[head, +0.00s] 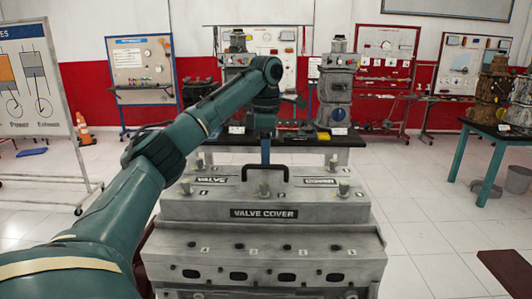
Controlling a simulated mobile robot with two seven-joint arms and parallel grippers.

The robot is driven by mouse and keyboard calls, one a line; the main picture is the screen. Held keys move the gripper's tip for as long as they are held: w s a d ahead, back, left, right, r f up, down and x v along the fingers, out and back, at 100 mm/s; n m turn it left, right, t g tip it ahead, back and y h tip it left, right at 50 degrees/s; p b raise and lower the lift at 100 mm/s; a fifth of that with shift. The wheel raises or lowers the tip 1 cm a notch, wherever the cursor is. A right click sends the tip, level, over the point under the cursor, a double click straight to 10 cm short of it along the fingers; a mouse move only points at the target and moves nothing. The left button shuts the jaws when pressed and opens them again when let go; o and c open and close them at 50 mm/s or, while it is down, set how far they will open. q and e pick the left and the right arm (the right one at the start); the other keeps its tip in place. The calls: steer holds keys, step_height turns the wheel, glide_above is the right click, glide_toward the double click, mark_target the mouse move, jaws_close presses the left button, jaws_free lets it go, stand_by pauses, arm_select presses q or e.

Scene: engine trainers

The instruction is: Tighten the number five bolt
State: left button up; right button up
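The grey valve cover (300,207) sits on an engine block (290,262), with a black handle (265,168) on top. Bolts stand on the cover: front left (186,187), front middle (264,190), front right (343,188), rear left (200,161) and rear right (332,163). Small number marks lie beside them, too small to read surely, so I cannot tell which is number five. My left gripper (265,133) points down above the cover's rear middle, behind the handle. A narrow blue part (265,150) shows below it; its lower end and the fingers are unclear. My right gripper is out of view.
A dark table (225,141) with engine models, including a grey one (337,88), stands behind. Another table (497,131) with engines is at right. A whiteboard (37,82) and an orange cone (85,135) are at left. White floor at right is mostly clear.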

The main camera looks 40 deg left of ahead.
arm_select(q)
steer(key=shift+f, duration=0.2)
steer(key=shift+c, duration=0.5)
jaws_close()
